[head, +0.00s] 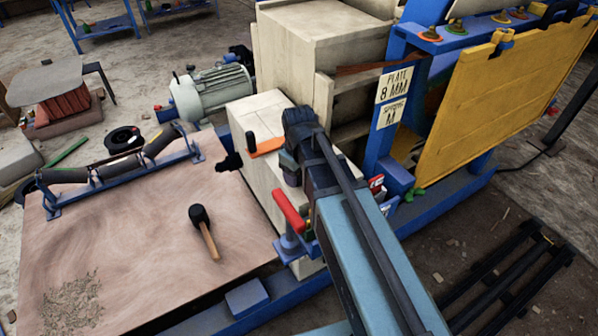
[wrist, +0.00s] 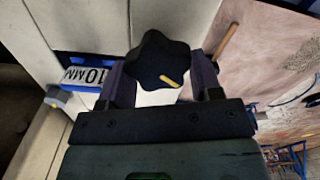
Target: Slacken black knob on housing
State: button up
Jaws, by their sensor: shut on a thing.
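The black knob (wrist: 152,52) is star-shaped, with a yellow mark on its face, and shows in the middle of the wrist view. My gripper (wrist: 160,72) has one finger on each side of the knob and is shut on it. In the head view my gripper (head: 298,135) is at the top of the cream housing (head: 255,115), and my arm hides the knob there. The exact finger contact is dark and hard to see.
A black-headed mallet (head: 203,228) lies on the wooden board (head: 150,240). A yellow panel (head: 490,105) stands at the right. A "10 MM" plate (wrist: 85,74) shows left of the knob.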

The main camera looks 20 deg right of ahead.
jog(key=shift+n, duration=0.3)
jog(key=o, duration=0.9)
notch_tip(320, 180, up, 11)
jog(key=p, duration=1)
jog(key=shift+f+p, duration=0.1)
jog(key=shift+p, duration=0.3)
